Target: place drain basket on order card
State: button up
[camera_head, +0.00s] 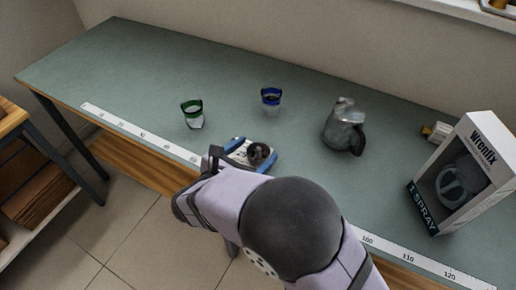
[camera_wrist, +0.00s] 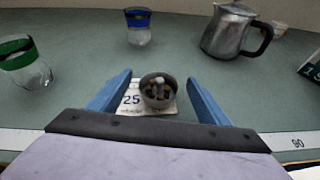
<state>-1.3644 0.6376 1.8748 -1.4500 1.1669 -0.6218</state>
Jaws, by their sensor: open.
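The drain basket (camera_head: 260,152) is a small dark grey cup with a light post and brownish patches inside. In the wrist view the basket (camera_wrist: 158,101) stands upright on the white order card (camera_wrist: 132,101), which shows a printed "25". The card (camera_head: 238,154) lies near the front edge of the bench, partly covered by the basket and my gripper. My gripper (camera_wrist: 160,80) is open, its two blue fingers on either side of the basket, with a visible gap to each finger in the wrist view.
A green-banded glass (camera_head: 193,114) and a blue-banded glass (camera_head: 271,100) stand behind and left. A white ruler strip (camera_head: 134,130) runs along the front edge. The bench's left end is clear.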

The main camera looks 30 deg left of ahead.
jog(key=b+v, duration=0.1)
jog(key=v, duration=0.8)
jog(key=shift+s+r, duration=0.1)
jog(key=shift+s, duration=0.1)
